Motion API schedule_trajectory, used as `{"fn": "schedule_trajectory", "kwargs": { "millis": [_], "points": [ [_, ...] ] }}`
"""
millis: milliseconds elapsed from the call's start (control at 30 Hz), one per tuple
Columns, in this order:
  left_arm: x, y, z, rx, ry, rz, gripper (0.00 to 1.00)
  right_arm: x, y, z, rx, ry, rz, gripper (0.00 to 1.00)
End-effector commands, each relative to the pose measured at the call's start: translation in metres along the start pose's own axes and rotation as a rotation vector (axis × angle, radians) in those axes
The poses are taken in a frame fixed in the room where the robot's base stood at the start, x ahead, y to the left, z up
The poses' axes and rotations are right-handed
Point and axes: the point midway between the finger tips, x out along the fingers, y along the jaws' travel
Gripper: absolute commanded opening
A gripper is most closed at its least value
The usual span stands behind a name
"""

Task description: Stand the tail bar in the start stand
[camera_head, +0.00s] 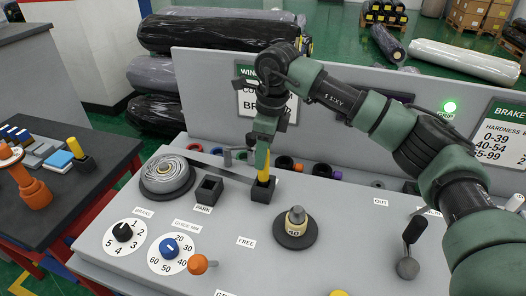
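A yellow upright bar (263,166), which looks like the tail bar, stands with its lower end in or at a black square stand (262,190) on the grey bench. I cannot see whether it is fully seated. My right gripper (265,138) points down over the bar's top, and its fingers seem closed around it. A grey strip (208,160) runs from the coiled grey roll (167,173) toward the bar. An empty black square holder (209,189) sits to the left, by the PARK label. My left gripper is not in view.
A weight-like post on a dark disc (295,229) stands front right of the stand. Dials (124,232) and an orange knob (198,264) lie at the front left. Coloured rings (285,163) line the back panel.

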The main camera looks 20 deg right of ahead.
Motion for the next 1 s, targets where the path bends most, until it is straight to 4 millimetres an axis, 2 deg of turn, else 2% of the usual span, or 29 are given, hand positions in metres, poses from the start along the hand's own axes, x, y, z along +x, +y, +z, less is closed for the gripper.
{"fn": "schedule_trajectory", "kwargs": {
  "millis": [400, 467, 800, 1000],
  "points": [
    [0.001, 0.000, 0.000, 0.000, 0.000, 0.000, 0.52, -0.004, 0.000, 0.000, 0.000, 0.001, 0.000, 0.52],
    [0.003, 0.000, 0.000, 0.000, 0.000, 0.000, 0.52, -0.010, -0.001, 0.000, 0.001, 0.000, -0.002, 0.52],
    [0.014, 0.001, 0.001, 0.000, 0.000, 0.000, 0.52, -0.065, -0.001, 0.000, 0.001, -0.002, -0.003, 0.52],
    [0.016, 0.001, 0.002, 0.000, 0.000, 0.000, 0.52, -0.078, 0.000, 0.000, 0.000, 0.000, 0.000, 0.52]
  ]
}}
